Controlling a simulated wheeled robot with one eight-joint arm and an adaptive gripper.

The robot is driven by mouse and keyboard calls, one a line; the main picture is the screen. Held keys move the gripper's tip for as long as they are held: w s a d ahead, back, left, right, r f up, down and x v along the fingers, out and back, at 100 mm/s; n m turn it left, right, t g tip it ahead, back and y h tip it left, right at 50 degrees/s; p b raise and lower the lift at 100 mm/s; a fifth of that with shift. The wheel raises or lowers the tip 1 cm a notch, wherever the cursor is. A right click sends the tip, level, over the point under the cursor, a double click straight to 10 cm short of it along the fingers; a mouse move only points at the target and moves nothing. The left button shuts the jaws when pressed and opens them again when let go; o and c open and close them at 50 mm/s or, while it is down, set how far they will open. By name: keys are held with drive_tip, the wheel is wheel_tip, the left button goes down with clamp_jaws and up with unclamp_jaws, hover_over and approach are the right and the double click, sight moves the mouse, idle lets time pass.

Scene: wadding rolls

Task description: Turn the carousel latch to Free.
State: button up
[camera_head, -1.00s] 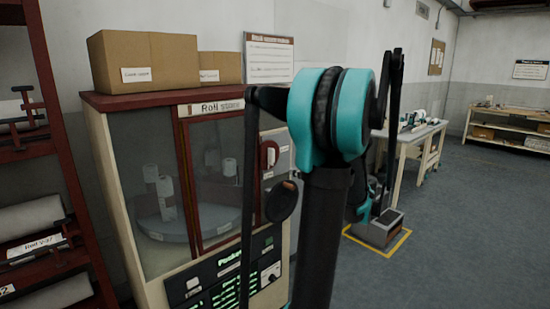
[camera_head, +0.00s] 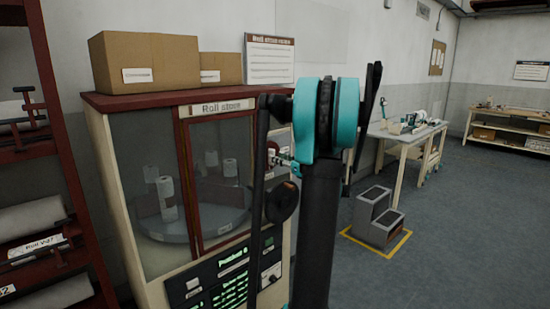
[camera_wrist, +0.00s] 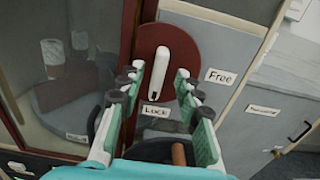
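The carousel latch is a white lever (camera_wrist: 164,72) on a dark red round plate (camera_wrist: 183,48) in the wrist view. The lever stands near upright, its lower end toward the "Lock" label (camera_wrist: 155,111). The "Free" label (camera_wrist: 220,77) is to the plate's right. In the head view my arm hides most of the latch, and the gripper shows only partly (camera_head: 279,158).
The roll store cabinet (camera_head: 104,101) has glass panels with white rolls (camera_head: 165,191) on a round carousel (camera_head: 158,231) inside. A control panel (camera_head: 195,288) is below. Boxes (camera_head: 145,62) stand on top. A grey step (camera_head: 376,218) stands on open floor at right.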

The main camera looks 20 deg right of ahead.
drive_tip(key=shift+x, duration=1.45)
clamp_jaws()
